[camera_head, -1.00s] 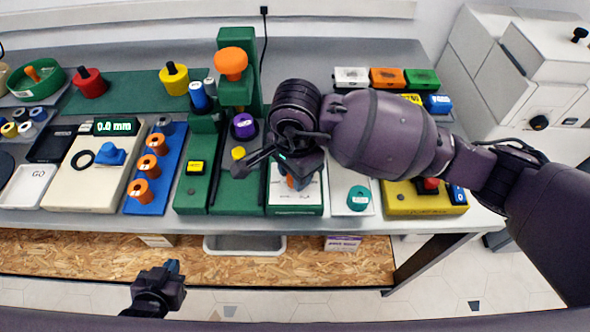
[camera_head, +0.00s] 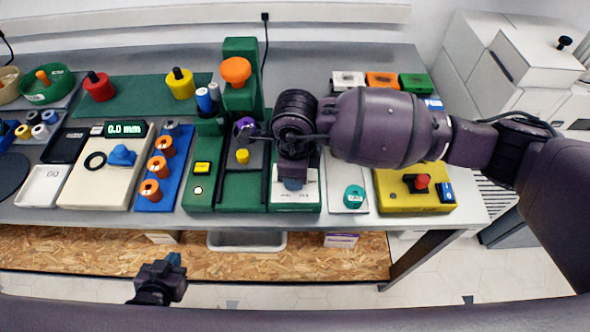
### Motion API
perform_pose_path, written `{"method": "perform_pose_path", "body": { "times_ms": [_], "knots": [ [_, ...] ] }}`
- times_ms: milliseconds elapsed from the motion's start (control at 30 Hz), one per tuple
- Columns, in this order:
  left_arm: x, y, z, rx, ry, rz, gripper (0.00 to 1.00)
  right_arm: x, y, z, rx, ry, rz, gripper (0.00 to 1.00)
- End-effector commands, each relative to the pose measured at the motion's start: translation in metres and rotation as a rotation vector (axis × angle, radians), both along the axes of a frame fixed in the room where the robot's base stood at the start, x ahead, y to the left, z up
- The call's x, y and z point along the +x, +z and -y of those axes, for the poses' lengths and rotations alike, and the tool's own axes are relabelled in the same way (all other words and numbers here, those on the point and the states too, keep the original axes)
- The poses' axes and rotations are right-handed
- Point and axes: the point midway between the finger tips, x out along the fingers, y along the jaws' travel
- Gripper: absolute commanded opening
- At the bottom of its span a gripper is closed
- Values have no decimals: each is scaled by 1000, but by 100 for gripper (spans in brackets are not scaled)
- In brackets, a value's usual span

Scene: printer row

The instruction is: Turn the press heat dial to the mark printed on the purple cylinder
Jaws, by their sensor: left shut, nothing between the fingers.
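The purple cylinder (camera_head: 246,126) stands on the green press (camera_head: 240,188), behind a small yellow cap; a pale marking on it is too small to read. A white-topped panel (camera_head: 296,199) is on the press's right side. A blue part (camera_head: 292,184) shows there, just below my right gripper (camera_head: 292,174); the heat dial cannot be made out clearly. My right gripper points down over this panel, its fingers largely hidden by its own wrist. My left gripper (camera_head: 173,262) is shut and empty, low in front of the bench.
A yellow box (camera_head: 400,203) with a red knob and a white plate with a teal knob (camera_head: 354,196) stand to the right. A blue rack with orange spools (camera_head: 157,190) and a cream gauge (camera_head: 100,190) stand left. The tall orange-topped post (camera_head: 236,72) rises behind.

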Motion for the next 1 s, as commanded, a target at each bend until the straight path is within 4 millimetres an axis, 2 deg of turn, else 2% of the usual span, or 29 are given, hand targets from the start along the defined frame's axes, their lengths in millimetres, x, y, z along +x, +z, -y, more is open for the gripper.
{"method": "perform_pose_path", "body": {
  "times_ms": [300,833,867,1000],
  "knots": [
    [7,11,1,0,-3,17,0,1,1,0,0,-116,2,11],
    [7,12,1,0,-3,19,0,1,1,0,1,-137,2,11],
    [7,12,1,0,-3,18,0,1,1,0,1,-137,2,38],
    [5,11,1,-1,-1,14,0,0,1,0,1,-137,1,59]
  ]
}}
